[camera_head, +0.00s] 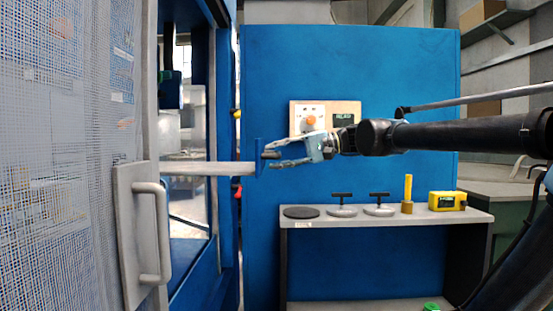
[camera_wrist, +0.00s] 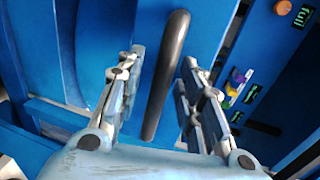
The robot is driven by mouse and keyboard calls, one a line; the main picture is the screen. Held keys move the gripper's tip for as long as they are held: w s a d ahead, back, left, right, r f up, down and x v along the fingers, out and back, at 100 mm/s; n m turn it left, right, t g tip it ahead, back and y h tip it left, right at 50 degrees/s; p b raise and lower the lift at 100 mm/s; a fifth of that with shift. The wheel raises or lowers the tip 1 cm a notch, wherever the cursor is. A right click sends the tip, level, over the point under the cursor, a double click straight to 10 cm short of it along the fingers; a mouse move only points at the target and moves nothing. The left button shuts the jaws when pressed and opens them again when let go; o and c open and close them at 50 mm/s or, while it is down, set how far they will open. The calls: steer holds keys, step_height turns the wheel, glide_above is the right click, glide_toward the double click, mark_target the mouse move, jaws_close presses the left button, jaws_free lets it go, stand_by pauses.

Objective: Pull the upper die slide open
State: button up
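A slide with a pale side rail (camera_head: 208,168) juts from the blue machine at left and ends in a blue front plate (camera_head: 259,157). I take it for the upper die slide. In the wrist view, its dark bar handle (camera_wrist: 165,80) stands tilted in front of a blue face (camera_wrist: 95,50). My gripper (camera_head: 273,156) is at the front plate, reaching in from the right. In the wrist view my gripper (camera_wrist: 164,62) is open, one finger on each side of the handle, with gaps showing on both sides. Whether the fingertips touch the plate is hidden.
A mesh door with a pale handle (camera_head: 153,232) stands at the left. Below my gripper, a bench (camera_head: 390,218) holds a dark disc (camera_head: 301,212), two knobbed discs, a yellow-topped post (camera_head: 408,190) and a yellow device (camera_head: 447,201). A control panel (camera_head: 325,116) is on the blue wall behind.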

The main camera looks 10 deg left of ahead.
steer(key=v, duration=1.2)
steer(key=shift+f, duration=0.15)
stand_by(0.4)
steer(key=s+d+f+m+t+h, duration=0.1)
steer(key=s+d+f+h, duration=0.15)
steer(key=f, duration=0.65)
steer(key=s+d+f+t+h, duration=0.1)
steer(key=d+f+h, duration=0.15)
steer(key=f, duration=0.55)
steer(key=s+d+f+m+t+h, duration=0.15)
steer(key=d+f, duration=0.25)
steer(key=f, duration=0.5)
steer(key=s+d+f+t+h, duration=0.1)
steer(key=d+f+h, duration=0.3)
steer(key=d+f, duration=0.4)
steer(key=s+d+f+t+h, duration=0.1)
steer(key=s+d+f+h, duration=0.3)
steer(key=d+f, duration=0.5)
step_height(320, 180, down, 4)
steer(key=shift+r+h, duration=0.1)
steer(key=shift+h, duration=0.25)
